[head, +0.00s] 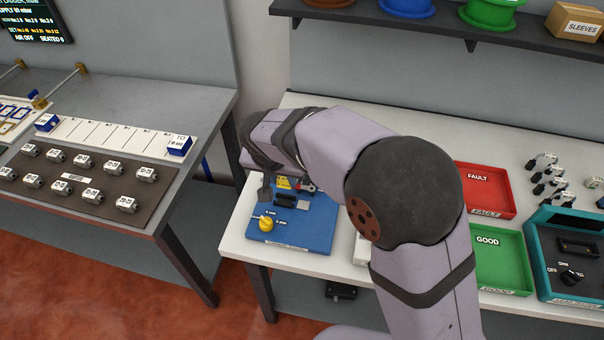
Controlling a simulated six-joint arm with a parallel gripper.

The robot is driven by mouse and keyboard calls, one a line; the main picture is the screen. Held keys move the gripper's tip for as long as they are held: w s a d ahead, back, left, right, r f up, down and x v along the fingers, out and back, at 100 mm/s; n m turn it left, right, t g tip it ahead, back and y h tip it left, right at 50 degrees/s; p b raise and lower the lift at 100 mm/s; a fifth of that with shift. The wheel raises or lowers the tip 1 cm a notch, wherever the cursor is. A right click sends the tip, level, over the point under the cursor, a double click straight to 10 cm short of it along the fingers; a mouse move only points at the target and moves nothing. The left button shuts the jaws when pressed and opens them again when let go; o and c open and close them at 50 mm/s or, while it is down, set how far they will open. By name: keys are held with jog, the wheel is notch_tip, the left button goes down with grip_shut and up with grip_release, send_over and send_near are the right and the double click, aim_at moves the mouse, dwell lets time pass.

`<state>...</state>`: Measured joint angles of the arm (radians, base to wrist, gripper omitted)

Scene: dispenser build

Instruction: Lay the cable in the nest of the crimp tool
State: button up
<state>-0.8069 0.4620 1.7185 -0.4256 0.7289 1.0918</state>
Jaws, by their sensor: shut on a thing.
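The crimp tool is a blue block (318,233) on the white bench, with a yellow knob (266,223) at its front left. Its dark nest (285,201) is near the middle of the block, and a yellow label and a small red part show behind it. My gripper (266,194) points down over the back left of the tool, beside the nest. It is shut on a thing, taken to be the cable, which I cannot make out. My arm hides the far side of the tool.
A red FAULT tray (484,174), a green GOOD tray (503,255) and a teal test box (545,262) stand to the right. Several cables with dark ends (545,178) lie beyond. A shelf (380,26) runs above. A grey bench (190,96) stands left across a gap.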

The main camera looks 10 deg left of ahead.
jog(key=shift+s+a, duration=0.1)
jog(key=shift+a, duration=0.05)
jog(key=shift+f, duration=0.15)
jog(key=shift+f+b, duration=1.4)
jog(key=shift+f, duration=0.7)
jog(key=shift+f+b, duration=1.05)
jog(key=shift+b, duration=0.7)
dwell(2.5)
jog(key=o, duration=1.6)
jog(key=shift+c, duration=0.2)
